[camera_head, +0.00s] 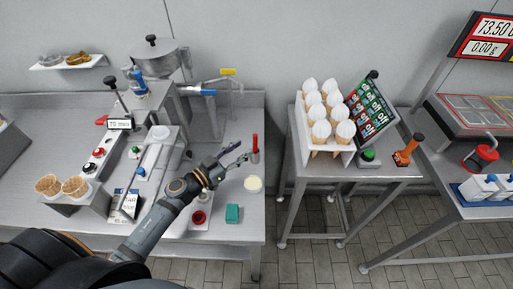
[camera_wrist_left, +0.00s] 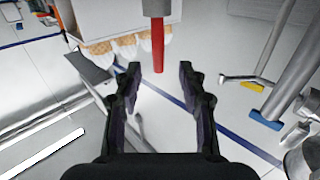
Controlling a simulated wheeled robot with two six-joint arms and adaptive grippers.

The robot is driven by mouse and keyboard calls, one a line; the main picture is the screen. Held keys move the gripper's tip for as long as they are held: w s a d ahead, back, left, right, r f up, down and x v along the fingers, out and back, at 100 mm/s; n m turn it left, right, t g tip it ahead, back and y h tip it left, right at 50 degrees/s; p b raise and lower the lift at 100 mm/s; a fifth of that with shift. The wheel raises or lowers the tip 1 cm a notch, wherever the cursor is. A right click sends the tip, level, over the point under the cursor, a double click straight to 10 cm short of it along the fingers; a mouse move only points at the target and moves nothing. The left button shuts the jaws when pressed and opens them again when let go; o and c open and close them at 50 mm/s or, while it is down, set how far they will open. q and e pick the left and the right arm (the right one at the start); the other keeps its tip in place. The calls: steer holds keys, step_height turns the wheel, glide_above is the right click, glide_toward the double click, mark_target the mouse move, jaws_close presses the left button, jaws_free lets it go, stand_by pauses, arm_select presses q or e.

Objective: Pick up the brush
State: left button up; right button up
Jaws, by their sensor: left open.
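A red upright handle (camera_head: 255,143) with a grey lower part stands at the right end of the steel counter; it seems to be the brush. My left gripper (camera_head: 240,152) is open and empty just left of the handle. In the left wrist view, where things appear upside down, the red handle (camera_wrist_left: 158,45) lines up with the gap between my open left fingertips (camera_wrist_left: 159,70). No contact shows, and I cannot tell the exact depth between them. My right gripper is not in view.
A cream round tub (camera_head: 253,184) and a green block (camera_head: 232,213) sit near the counter's right edge. A red round item (camera_head: 199,218) lies below my gripper. A rack of white-topped cones (camera_head: 325,150) stands on the separate table to the right, across a gap.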

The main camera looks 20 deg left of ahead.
mark_target(256, 138)
arm_select(q)
steer(key=shift+w+d+r, duration=0.3)
steer(key=shift+w+d, duration=0.25)
steer(key=shift+w, duration=0.1)
steer(key=x, duration=0.5)
steer(key=shift+w+r, duration=0.15)
steer(key=shift+r, duration=0.05)
steer(key=c, duration=0.4)
jaws_close()
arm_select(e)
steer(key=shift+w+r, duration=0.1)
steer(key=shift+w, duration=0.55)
